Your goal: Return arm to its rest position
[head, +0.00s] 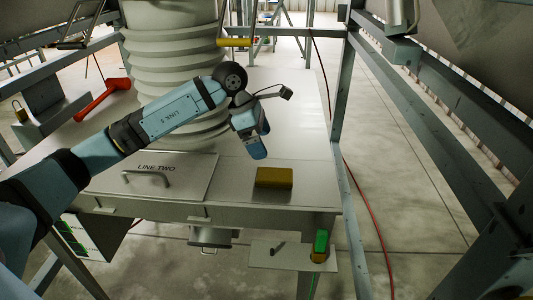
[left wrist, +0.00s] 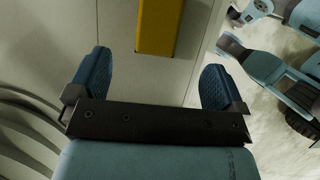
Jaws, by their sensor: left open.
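My left arm comes in from the left in the head view and reaches across the table. My left gripper (head: 254,146) hangs above the table top, right of the ribbed pale bag sleeve (head: 170,50). In the left wrist view the two blue fingers of the left gripper (left wrist: 157,82) are wide apart with nothing between them. A yellow block (head: 274,178) lies on the table near its front edge, below and right of the gripper. The yellow block also shows in the left wrist view (left wrist: 157,25), beyond the fingertips. My right gripper is not in view.
The table (head: 305,130) has a panel marked LINE TWO (head: 190,185) with a handle. A red tool (head: 103,97) lies at the back left. Grey frame posts (head: 343,80) stand at the right. A small shelf (head: 270,257) with a green-topped item (head: 320,243) sits below the front edge.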

